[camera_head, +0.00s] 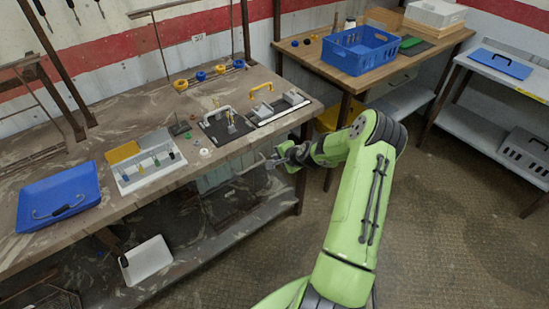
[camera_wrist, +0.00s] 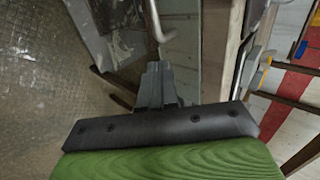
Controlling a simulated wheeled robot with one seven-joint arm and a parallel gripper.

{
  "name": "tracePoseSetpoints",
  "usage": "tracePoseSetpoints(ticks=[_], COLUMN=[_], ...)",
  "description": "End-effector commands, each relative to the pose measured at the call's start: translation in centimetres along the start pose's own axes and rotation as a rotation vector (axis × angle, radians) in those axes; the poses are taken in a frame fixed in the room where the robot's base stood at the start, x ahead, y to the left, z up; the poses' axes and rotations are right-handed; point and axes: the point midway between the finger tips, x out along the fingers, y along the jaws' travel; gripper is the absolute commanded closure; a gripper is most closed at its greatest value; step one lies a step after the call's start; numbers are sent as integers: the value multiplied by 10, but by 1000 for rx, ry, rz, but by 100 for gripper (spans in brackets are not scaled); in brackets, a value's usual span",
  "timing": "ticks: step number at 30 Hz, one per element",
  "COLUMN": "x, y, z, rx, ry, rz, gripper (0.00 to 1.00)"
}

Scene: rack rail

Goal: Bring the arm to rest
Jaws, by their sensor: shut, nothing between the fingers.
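My gripper (camera_head: 274,163) is at the end of my green arm, in front of the near right edge of the long workbench (camera_head: 105,120) in the head view. In the wrist view my gripper (camera_wrist: 158,72) shows as dark grey fingers close together, with nothing between them. A bent grey metal rod (camera_wrist: 158,25) shows just beyond the fingertips; I cannot tell whether it touches them. The bench edge lies just right of the fingers in the wrist view.
The workbench carries a blue case (camera_head: 58,197), a white tray (camera_head: 150,172) with small parts, black fixture boards (camera_head: 222,127) and yellow and blue rings. A blue crate (camera_head: 358,55) stands on the back table. The floor (camera_head: 455,215) right of my arm is clear.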

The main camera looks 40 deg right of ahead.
Motion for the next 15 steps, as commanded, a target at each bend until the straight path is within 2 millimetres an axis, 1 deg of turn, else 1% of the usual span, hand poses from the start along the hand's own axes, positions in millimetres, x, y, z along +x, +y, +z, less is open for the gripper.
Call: tracePoseSetpoints(ticks=[1,5,9,12,15], x=[-10,-34,-61,-77,-85], y=[-2,-2,-1,-1,0], z=[0,0,-1,0,0], rx=[-2,-2,-1,0,0], ry=[1,1,3,2,0], rz=[1,2,3,3,3], gripper=[100,100,100,100,100])
